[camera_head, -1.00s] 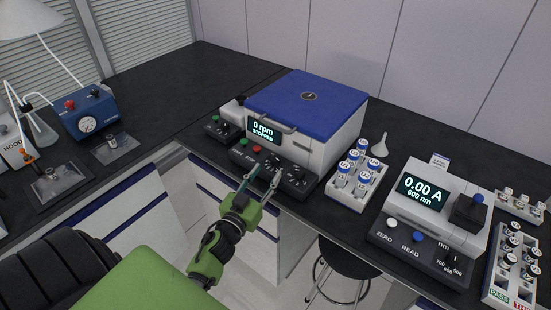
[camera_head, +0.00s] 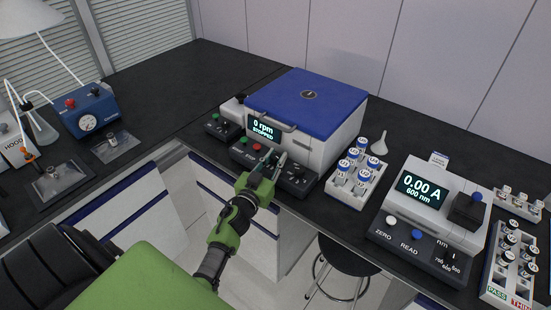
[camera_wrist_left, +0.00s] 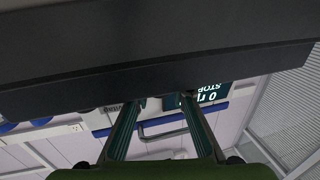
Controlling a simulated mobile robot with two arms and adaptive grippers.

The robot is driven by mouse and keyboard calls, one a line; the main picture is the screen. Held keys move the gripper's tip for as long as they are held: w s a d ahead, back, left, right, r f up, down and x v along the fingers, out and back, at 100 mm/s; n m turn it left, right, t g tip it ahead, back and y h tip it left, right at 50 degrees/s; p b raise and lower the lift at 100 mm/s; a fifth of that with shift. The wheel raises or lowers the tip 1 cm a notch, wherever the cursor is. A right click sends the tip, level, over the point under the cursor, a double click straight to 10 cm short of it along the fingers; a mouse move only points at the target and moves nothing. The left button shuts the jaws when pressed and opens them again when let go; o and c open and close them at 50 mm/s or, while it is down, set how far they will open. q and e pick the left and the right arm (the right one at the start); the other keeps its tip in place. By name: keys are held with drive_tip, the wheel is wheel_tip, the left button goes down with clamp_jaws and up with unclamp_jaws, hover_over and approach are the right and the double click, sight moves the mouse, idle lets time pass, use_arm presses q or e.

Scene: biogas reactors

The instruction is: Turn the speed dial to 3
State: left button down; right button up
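The centrifuge (camera_head: 306,105) has a blue lid, shut, and a display (camera_head: 263,128) reading 0 rpm STOPPED. Its dark front control panel (camera_head: 240,152) carries a green button, a red button (camera_head: 257,147) and dark dials. One dial (camera_head: 297,173) shows to the right of my fingers; its setting is too small to read. My left gripper (camera_head: 272,163) is at the panel, its fingers over the part right of the red button. In the left wrist view the two fingers (camera_wrist_left: 162,103) are apart with no object seen between them. Their tips meet the dark panel edge, and contact cannot be told.
A white rack of blue-capped tubes (camera_head: 357,180) stands right of the centrifuge, with a small funnel (camera_head: 379,146) behind it. A photometer (camera_head: 433,210) stands further right. A small control box (camera_head: 222,127) sits at the centrifuge's left. A stool (camera_head: 343,262) stands below the bench.

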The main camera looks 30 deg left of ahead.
use_arm(q)
drive_tip(key=shift+h, duration=0.4)
drive_tip(key=shift+a+r+m+h+p, duration=0.15)
drive_tip(key=shift+m+h+p, duration=0.55)
drive_tip(key=shift+m+h, duration=0.4)
drive_tip(key=h, duration=0.1)
drive_tip(key=m+h, duration=0.1)
drive_tip(key=h, duration=0.1)
drive_tip(key=shift+f+m, duration=0.2)
drive_tip(key=shift+m, duration=0.1)
drive_tip(key=shift+a+f+m+h+b, duration=0.1)
drive_tip(key=shift+m+h+b, duration=0.3)
drive_tip(key=shift+h, duration=0.2)
drive_tip(key=m+g+h+b, duration=0.2)
drive_tip(key=h+b, duration=0.1)
drive_tip(key=m+g+h+b, duration=0.1)
drive_tip(key=m+h+b, duration=0.1)
drive_tip(key=h+b, duration=0.1)
drive_tip(key=shift+f+m+g+h+b, duration=0.1)
drive_tip(key=shift+m+g+h+b, duration=0.3)
drive_tip(key=shift+b, duration=0.3)
drive_tip(key=shift+r+m+g+h+b, duration=0.25)
drive_tip(key=shift+m+g+h+b, duration=0.3)
drive_tip(key=shift+b, duration=0.25)
